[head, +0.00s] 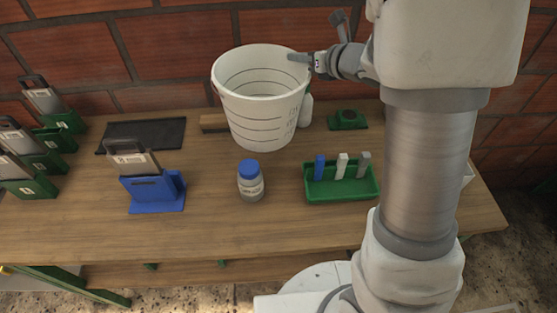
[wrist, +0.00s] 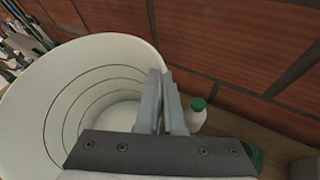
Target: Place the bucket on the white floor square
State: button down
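The white bucket (head: 262,118) is at the back of the wooden table, open side up, with dark level rings inside. My gripper (head: 300,58) is at its right rim, and its fingers look closed over the rim wall. In the wrist view, the bucket (wrist: 95,75) fills the left side, and the two fingers of my gripper (wrist: 165,85) are close together at its rim. I cannot tell whether the bucket's base touches the table.
On the table (head: 90,235) stand a blue-capped bottle (head: 250,183), a green tray (head: 340,192) with small items, a blue holder (head: 152,190) and a black mat (head: 142,135). A green-capped white bottle (wrist: 196,116) is close to the bucket's right side. A brick wall (head: 175,45) is behind.

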jog(key=shift+s+f+b, duration=0.1)
jog(key=shift+f+b, duration=0.75)
jog(key=shift+b, duration=2.15)
jog(key=shift+d+b, duration=0.1)
jog(key=shift+b, duration=0.7)
jog(key=shift+s+b, duration=0.1)
jog(key=shift+b, duration=0.65)
jog(key=shift+s+d+b, duration=0.1)
jog(key=shift+b, duration=0.45)
jog(key=shift+s+r+b, duration=0.1)
jog(key=shift+r+b, duration=0.2)
jog(key=shift+b, duration=0.55)
notch_tip(320, 180, down, 10)
jog(key=b, duration=0.3)
jog(key=shift+r, duration=0.15)
jog(key=shift+f+b, duration=0.2)
jog(key=shift+b, duration=0.1)
jog(key=c, duration=1)
grip_release()
jog(key=shift+c, duration=0.2)
